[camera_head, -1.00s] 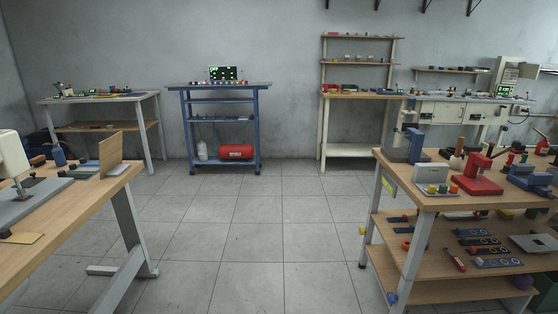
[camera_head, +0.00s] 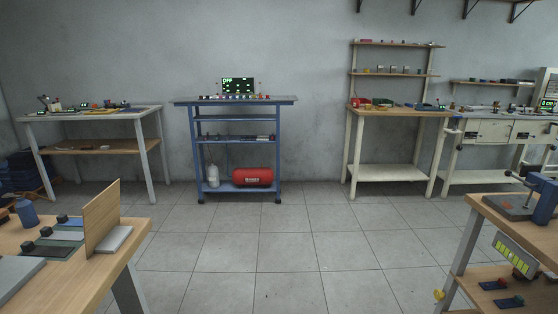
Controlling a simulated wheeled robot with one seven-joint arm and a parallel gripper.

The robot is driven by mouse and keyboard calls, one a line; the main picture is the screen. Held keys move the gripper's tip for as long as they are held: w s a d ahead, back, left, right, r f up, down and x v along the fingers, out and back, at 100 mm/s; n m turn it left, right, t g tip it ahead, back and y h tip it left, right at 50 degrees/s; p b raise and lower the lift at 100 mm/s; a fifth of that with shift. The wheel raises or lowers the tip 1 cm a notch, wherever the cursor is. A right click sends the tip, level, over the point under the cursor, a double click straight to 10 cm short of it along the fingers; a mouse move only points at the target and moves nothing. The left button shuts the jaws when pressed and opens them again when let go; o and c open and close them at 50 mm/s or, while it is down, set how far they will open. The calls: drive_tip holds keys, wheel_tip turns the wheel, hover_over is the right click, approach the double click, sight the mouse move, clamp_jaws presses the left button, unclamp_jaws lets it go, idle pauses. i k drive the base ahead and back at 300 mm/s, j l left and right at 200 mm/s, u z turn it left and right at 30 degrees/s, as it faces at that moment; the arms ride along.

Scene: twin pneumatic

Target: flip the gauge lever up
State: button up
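A blue cart (camera_head: 235,101) stands against the back wall, with a dark display panel (camera_head: 238,87) showing green "OFF" text and a row of small coloured controls (camera_head: 234,97) in front of it. A red tank (camera_head: 252,177) and a white bottle (camera_head: 213,176) sit on its bottom shelf. I cannot make out a gauge lever from this distance. My gripper is not in view.
A wooden bench (camera_head: 130,238) with an upright board is near left, and another bench (camera_head: 494,217) is near right. Further benches stand along the back wall, at left (camera_head: 60,116) and right (camera_head: 398,112). The tiled floor (camera_head: 280,240) between them is clear.

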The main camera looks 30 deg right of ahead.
sight(507, 173)
drive_tip(key=i+z, duration=0.3)
drive_tip(key=i, duration=0.2)
drive_tip(key=i+j+z, duration=0.3)
drive_tip(key=i, duration=0.2)
drive_tip(key=i+z, duration=0.25)
drive_tip(key=z, duration=0.15)
drive_tip(key=i+z, duration=0.2)
drive_tip(key=z, duration=0.25)
drive_tip(key=i+j+z, duration=0.1)
drive_tip(key=i+z, duration=0.15)
drive_tip(key=z, duration=0.15)
drive_tip(key=i+j+z, duration=0.15)
drive_tip(key=z, duration=0.25)
drive_tip(key=j+u, duration=0.15)
drive_tip(key=j, duration=0.6)
